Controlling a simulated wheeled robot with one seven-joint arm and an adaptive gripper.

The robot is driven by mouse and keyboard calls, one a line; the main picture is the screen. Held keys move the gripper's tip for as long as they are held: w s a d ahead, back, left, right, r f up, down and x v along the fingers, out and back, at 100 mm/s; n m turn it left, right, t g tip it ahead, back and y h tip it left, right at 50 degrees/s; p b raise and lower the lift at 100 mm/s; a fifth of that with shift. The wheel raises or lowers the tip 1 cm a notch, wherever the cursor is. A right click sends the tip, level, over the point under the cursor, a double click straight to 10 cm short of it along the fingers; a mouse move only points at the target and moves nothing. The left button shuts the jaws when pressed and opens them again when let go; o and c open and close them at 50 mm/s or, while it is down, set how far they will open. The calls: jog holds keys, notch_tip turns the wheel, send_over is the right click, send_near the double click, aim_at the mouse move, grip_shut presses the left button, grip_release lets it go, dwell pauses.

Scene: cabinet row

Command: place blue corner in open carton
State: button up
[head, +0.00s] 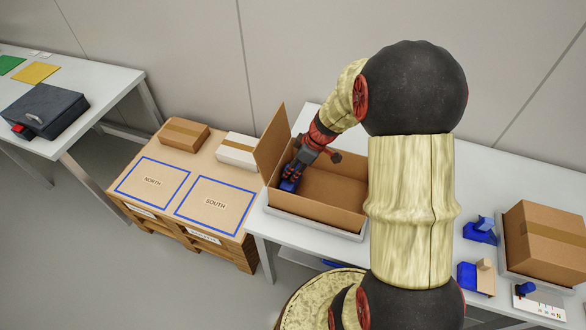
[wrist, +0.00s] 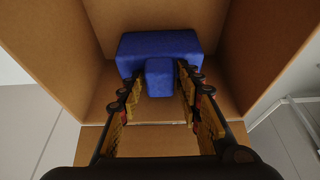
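The blue corner (wrist: 157,48) is a blue block with a smaller block jutting from it. It is inside the open carton (head: 320,207), near its left end, and also shows in the head view (head: 288,185). The carton's brown inner walls (wrist: 265,50) surround it in the wrist view. My gripper (wrist: 158,90) reaches down into the carton, with a finger on each side of the jutting block. Narrow gaps show between the fingers and that block. My gripper (head: 293,174) partly hides the blue corner in the head view. Whether the corner rests on the carton floor is unclear.
The carton's left flap (head: 271,145) stands up beside my gripper. A pallet (head: 213,242) with NORTH and SOUTH outlines stands left, bearing a brown box (head: 184,134) and a white-sided box (head: 237,149). A closed carton (head: 545,240) and blue parts (head: 478,232) are at right.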

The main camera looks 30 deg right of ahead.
jog(key=shift+o, duration=0.9)
jog(key=shift+r, duration=0.15)
jog(key=p+v, duration=0.3)
jog(key=v, duration=0.9)
jog(key=s+a+r+m+h, duration=0.1)
jog(key=s+a+r+m, duration=0.3)
jog(key=a+r, duration=0.65)
jog(key=s+a+r+m+t+h, duration=0.1)
jog(key=s+a+r, duration=0.2)
jog(key=s, duration=0.3)
jog(key=s+a+r+m+t, duration=0.1)
jog(key=s+a+r+m, duration=0.1)
jog(key=s, duration=0.4)
jog(key=shift+s+a+r+m+h, duration=0.3)
jog(key=shift+a+r+h, duration=0.1)
jog(key=shift+a+r, duration=0.4)
